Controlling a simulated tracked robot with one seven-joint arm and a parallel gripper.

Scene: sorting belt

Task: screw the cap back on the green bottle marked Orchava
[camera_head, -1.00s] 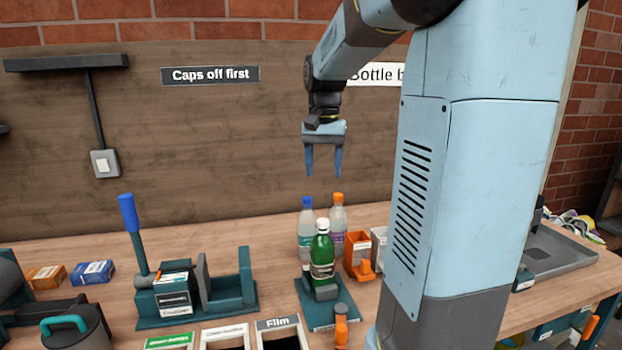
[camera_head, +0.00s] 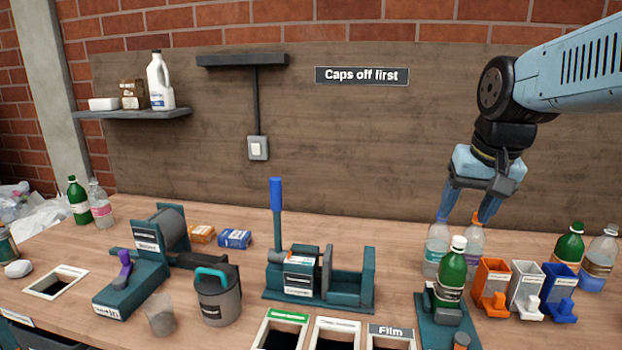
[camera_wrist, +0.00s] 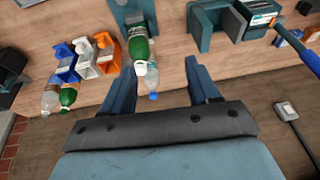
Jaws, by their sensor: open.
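A green bottle (camera_head: 452,272) with a white cap (camera_head: 458,243) on its top stands upright in a teal holder (camera_head: 428,325); its label is too small to read as Orchava. I cannot tell whether the cap is tight or loose. The bottle also shows in the wrist view (camera_wrist: 139,49), near my left finger. My gripper (camera_head: 466,217) is open and empty, fingers pointing down, above and behind the green bottle, close to two clear bottles. In the wrist view my gripper (camera_wrist: 161,68) shows nothing held between its spread fingers.
Another green bottle (camera_head: 568,245) stands behind these. A lever press (camera_head: 318,290) is at left.

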